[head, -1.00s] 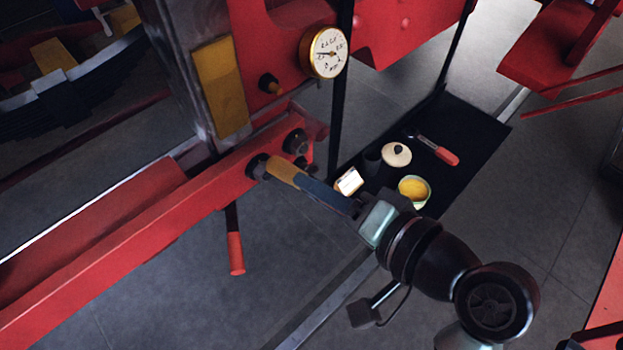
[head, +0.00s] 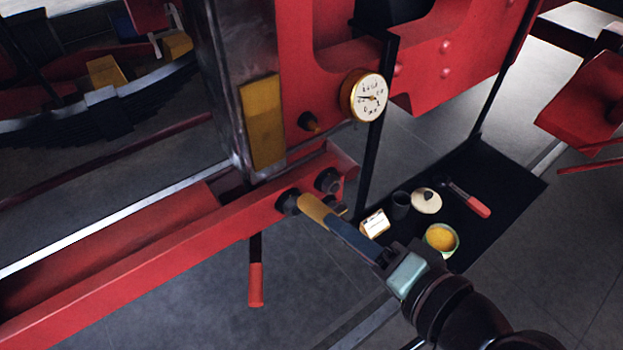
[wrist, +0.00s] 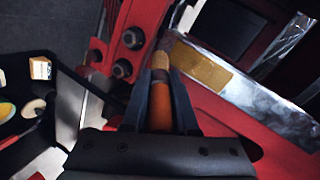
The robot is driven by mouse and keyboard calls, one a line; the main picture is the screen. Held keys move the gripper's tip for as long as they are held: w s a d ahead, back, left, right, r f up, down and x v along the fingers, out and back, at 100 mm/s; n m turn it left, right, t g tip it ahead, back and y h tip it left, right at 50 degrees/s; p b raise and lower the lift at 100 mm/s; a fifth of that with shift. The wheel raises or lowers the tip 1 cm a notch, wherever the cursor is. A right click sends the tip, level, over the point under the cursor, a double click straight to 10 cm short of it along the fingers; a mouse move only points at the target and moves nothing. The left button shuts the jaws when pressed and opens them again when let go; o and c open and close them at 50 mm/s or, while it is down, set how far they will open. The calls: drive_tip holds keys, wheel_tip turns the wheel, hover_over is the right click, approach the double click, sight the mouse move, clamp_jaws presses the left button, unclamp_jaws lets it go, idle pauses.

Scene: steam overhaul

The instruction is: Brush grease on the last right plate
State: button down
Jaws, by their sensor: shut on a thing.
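My gripper (head: 334,224) is shut on a brush (wrist: 160,105) with an orange handle. The brush points away from my gripper, and its tip (wrist: 164,46) is close to the metal post in the wrist view. A yellow-brown plate (head: 262,122) is on the face of that post, above and left of the brush in the head view. It also shows in the wrist view (wrist: 204,68), just right of the brush tip. I cannot tell whether the bristles touch anything. The open pot of yellow grease (head: 441,239) stands on the black mat, right of my gripper.
A red beam (head: 180,247) with dark bolts (head: 327,181) runs below the post. A gauge (head: 369,96) and a black upright bar (head: 371,150) are near. The black mat (head: 500,190) holds a lid (head: 426,201), a red-handled tool (head: 474,206) and a small box (head: 375,223).

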sight(306, 199)
drive_tip(key=shift+w+a, duration=0.1)
drive_tip(key=shift+w+a+p, duration=0.2)
drive_tip(key=shift+w+a, duration=0.5)
drive_tip(key=shift+w, duration=0.25)
drive_tip(key=shift+w+a+p, duration=0.15)
drive_tip(key=shift+w+a, duration=0.6)
drive_tip(key=shift+w, duration=0.25)
drive_tip(key=shift+w+a+p, duration=0.2)
drive_tip(key=shift+w+a, duration=0.5)
drive_tip(key=shift+w, duration=0.25)
drive_tip(key=shift+w+a, duration=0.45)
drive_tip(key=shift+w, duration=0.2)
drive_tip(key=shift+r, duration=0.1)
wheel_tip(306, 199, up, 6)
drive_tip(key=p, duration=0.6)
drive_tip(key=shift+s+r+p, duration=0.1)
drive_tip(key=shift+p, duration=0.2)
drive_tip(key=shift+r, duration=2.7)
drive_tip(key=shift+f+b, duration=3.9)
drive_tip(key=shift+f, duration=2.05)
